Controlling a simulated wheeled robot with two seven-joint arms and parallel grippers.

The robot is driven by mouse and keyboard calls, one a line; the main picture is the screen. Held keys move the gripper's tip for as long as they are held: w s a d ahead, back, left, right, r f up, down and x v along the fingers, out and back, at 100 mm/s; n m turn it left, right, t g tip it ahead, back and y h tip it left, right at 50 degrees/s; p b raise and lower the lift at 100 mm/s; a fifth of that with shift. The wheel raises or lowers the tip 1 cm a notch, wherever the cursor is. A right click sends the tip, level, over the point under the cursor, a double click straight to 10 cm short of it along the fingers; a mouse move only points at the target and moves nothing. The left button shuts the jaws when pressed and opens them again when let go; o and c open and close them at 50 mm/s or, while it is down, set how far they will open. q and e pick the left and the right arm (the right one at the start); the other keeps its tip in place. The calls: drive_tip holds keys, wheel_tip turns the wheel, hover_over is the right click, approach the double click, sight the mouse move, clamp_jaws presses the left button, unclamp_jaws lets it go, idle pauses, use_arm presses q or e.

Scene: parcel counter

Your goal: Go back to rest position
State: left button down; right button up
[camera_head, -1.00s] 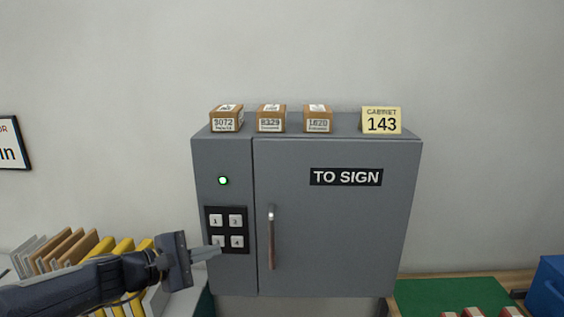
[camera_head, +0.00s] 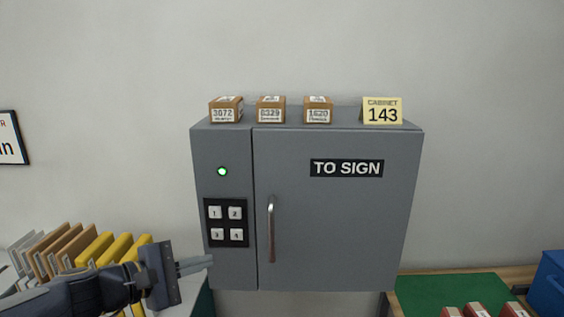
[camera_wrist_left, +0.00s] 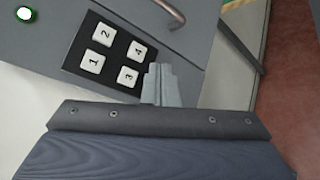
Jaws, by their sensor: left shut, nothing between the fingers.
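My left gripper (camera_head: 208,262) is shut and empty, at the lower left of the grey cabinet (camera_head: 330,225) in the head view. Its fingertips are just below and left of the keypad (camera_head: 226,223), which has white buttons 1 to 4. In the left wrist view the shut fingers (camera_wrist_left: 160,72) show beside the keypad (camera_wrist_left: 108,52), near buttons 3 and 4. The cabinet door is closed, with a vertical handle (camera_head: 271,228) and a "TO SIGN" label. A green light (camera_head: 222,171) glows above the keypad. My right gripper is not in view.
Three small boxes (camera_head: 270,110) and a "CABINET 143" card (camera_head: 382,111) stand on the cabinet. Brown and yellow files (camera_head: 92,249) stand at lower left, near my left arm. A green mat (camera_head: 450,291) with red-topped boxes and a blue bin (camera_head: 549,287) are at lower right.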

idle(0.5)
use_arm(q)
drive_tip(key=s+a+f+m+g+y, duration=0.1)
drive_tip(key=s+f+m, duration=0.3)
drive_tip(key=s, duration=0.4)
drive_tip(key=s+a+f+m+g+y, duration=0.2)
drive_tip(key=s+f+m+y, duration=0.1)
drive_tip(key=s, duration=0.5)
drive_tip(key=s+a+f+m+g+y, duration=0.1)
drive_tip(key=s+f+m+g+y, duration=0.1)
drive_tip(key=s+f+m, duration=0.3)
drive_tip(key=s+m+y, duration=0.1)
drive_tip(key=s, duration=0.3)
drive_tip(key=shift+a+f+m, duration=0.25)
drive_tip(key=shift+f+m, duration=0.05)
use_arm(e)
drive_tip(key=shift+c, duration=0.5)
